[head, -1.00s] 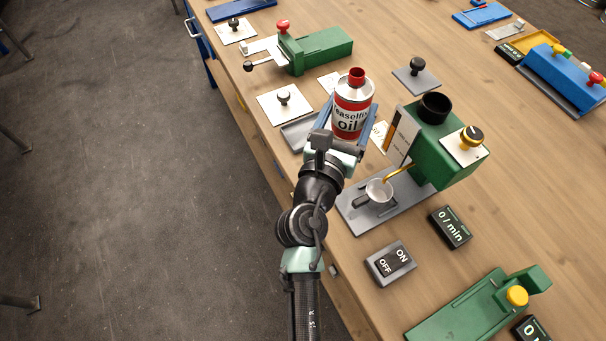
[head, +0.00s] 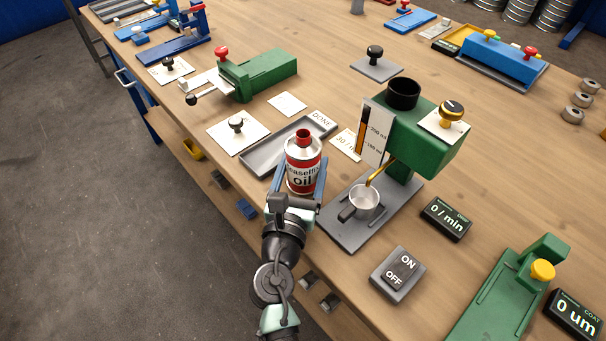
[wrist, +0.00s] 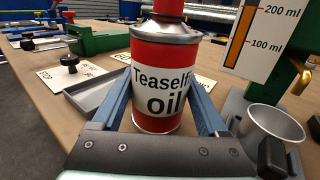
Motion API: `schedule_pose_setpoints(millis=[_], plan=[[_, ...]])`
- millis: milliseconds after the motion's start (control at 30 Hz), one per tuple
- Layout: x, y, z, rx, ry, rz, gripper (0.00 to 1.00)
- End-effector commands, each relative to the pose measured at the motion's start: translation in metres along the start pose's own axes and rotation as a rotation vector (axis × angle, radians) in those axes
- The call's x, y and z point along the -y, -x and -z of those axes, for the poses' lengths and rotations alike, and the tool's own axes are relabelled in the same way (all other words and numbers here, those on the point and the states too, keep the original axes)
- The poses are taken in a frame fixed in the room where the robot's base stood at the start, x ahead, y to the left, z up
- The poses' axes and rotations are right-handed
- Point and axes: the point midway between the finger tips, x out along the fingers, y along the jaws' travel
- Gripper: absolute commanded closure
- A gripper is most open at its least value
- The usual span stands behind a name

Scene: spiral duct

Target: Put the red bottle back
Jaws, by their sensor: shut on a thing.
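The red bottle (head: 303,165) is a red and white oil can with a silver shoulder and a red cap. It is upright between the two blue fingers of my gripper (head: 300,182), which is shut on it. In the wrist view the bottle (wrist: 165,80) fills the middle, with a finger of my gripper (wrist: 163,122) on each side. Its label reads "oil". In the head view it shows in front of the grey tray (head: 262,157) marked "DONE". I cannot tell whether its base touches the bench.
A green dispenser (head: 425,135) with a level gauge and a metal cup (head: 364,199) stands close on the right. An ON/OFF switch (head: 398,274) lies nearer. A white plate with a black knob (head: 237,127) lies left of the tray. The bench (head: 330,85) has bare wood behind.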

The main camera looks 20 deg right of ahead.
Motion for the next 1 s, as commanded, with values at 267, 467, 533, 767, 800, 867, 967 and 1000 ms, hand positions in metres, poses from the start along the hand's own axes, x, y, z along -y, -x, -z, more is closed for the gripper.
schedule_pose_setpoints(millis=[267, 467, 533, 767, 800, 867, 967, 1000], plan=[[-0.0002, -0.0002, 0.0058, 0.004, -0.001, 0.000, 0.98], [-0.0001, -0.0002, 0.0105, 0.003, -0.001, 0.000, 0.98], [0.0001, 0.0000, 0.0102, 0.001, 0.000, 0.000, 0.13], [0.0001, 0.0000, 0.0101, 0.001, -0.001, 0.000, 0.00], [0.0001, 0.0000, 0.0101, 0.001, -0.001, 0.000, 0.00], [0.0001, -0.0001, 0.0088, 0.001, -0.001, 0.000, 0.00], [-0.0001, 0.0029, 0.0068, 0.000, 0.000, -0.001, 0.00], [-0.0001, 0.0079, 0.0085, -0.002, 0.001, -0.001, 0.00]])
